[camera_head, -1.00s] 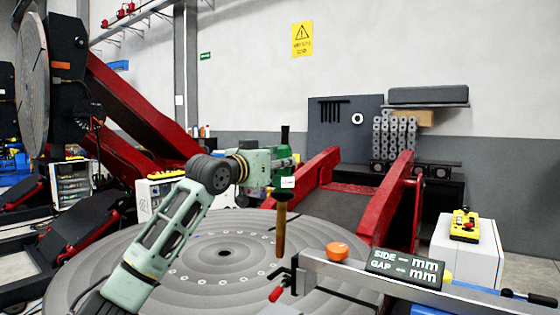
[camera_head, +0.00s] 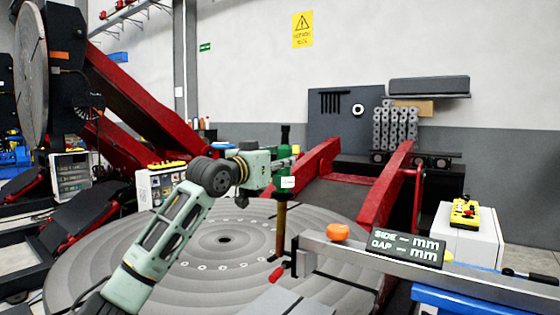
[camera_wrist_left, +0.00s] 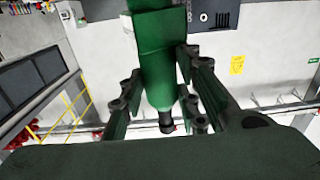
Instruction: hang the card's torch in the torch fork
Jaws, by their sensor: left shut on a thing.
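My left gripper (camera_head: 272,172) is shut on a green torch (camera_head: 282,192) and holds it roughly upright above the round grooved table. The torch has a black top, a white label and a long brown lower part (camera_head: 281,222). In the left wrist view the green torch body (camera_wrist_left: 163,65) sits between the two jaws (camera_wrist_left: 163,95), with a dark tip beyond. The lower end of the brown part shows close to a black bracket with a red knob (camera_head: 277,274); I cannot tell whether they touch. I cannot clearly identify the torch fork or a card. My right gripper is not in view.
A grey beam (camera_head: 480,284) carries an orange knob (camera_head: 338,232) and a "SIDE/GAP mm" display (camera_head: 408,246) on the right. Red positioner arms (camera_head: 385,185) rise behind the round table (camera_head: 180,240). A white cabinet with a yellow pendant (camera_head: 464,213) stands at the right.

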